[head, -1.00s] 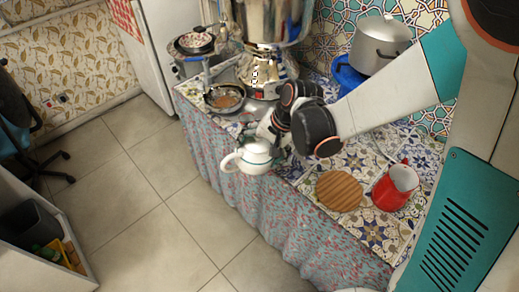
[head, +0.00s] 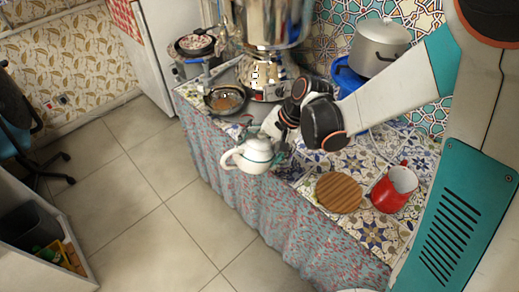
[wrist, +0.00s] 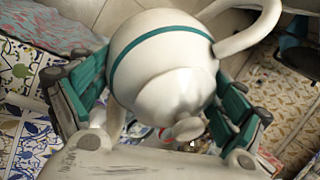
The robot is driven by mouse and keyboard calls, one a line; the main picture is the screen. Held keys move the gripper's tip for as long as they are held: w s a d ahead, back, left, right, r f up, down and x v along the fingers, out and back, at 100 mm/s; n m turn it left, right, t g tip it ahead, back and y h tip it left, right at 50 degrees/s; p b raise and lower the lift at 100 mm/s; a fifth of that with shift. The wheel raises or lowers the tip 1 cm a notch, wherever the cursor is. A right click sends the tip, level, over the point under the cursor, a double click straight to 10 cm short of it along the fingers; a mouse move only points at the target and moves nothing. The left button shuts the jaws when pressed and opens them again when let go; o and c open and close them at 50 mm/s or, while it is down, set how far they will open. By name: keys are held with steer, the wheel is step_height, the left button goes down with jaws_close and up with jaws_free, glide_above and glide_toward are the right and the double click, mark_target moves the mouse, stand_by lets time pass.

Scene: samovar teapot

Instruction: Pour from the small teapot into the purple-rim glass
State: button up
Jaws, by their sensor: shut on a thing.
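The small teapot (head: 254,153) is white with a teal stripe. In the head view it hangs in the air off the front edge of the counter, its handle to the left. It looks near upright. My gripper (head: 279,143) is shut on it from the right. In the wrist view the teapot (wrist: 165,65) fills the space between the green-backed fingers of my gripper (wrist: 158,90), with its handle at upper right. The spout is not clearly seen. I cannot make out the purple-rim glass in either view; my arm covers part of the counter.
A metal samovar (head: 262,75) and a dark pan (head: 226,98) stand behind the teapot. A round wooden board (head: 338,193) and a red jug (head: 393,190) sit on the tiled counter to the right. A grey pot (head: 380,47) is at the back.

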steer(key=shift+w+d+r+m+g+y, duration=0.1)
steer(key=shift+r+m+g+y, duration=0.05)
steer(key=shift+r+g+y, duration=0.3)
steer(key=shift+w+d+r+m+g+y, duration=0.15)
steer(key=shift+r+g+y, duration=0.1)
steer(key=shift+r+y, duration=0.3)
stand_by(1.8)
steer(key=shift+s, duration=0.1)
stand_by(1.4)
steer(key=f+h, duration=0.1)
steer(key=f+t+h+b, duration=0.1)
steer(key=f+n+t+h, duration=0.1)
steer(key=f, duration=0.1)
steer(key=shift+s+a+h, duration=0.25)
steer(key=shift+a+h, duration=0.05)
steer(key=shift+a, duration=0.1)
step_height(320, 180, up, 3)
steer(key=shift+w+d+f+t+h+p, duration=0.1)
steer(key=shift+d+f+t+h+p, duration=0.1)
steer(key=shift+t+h+p, duration=0.55)
steer(key=shift+r+p, duration=0.45)
steer(key=shift+p, duration=0.05)
steer(key=shift+w, duration=0.15)
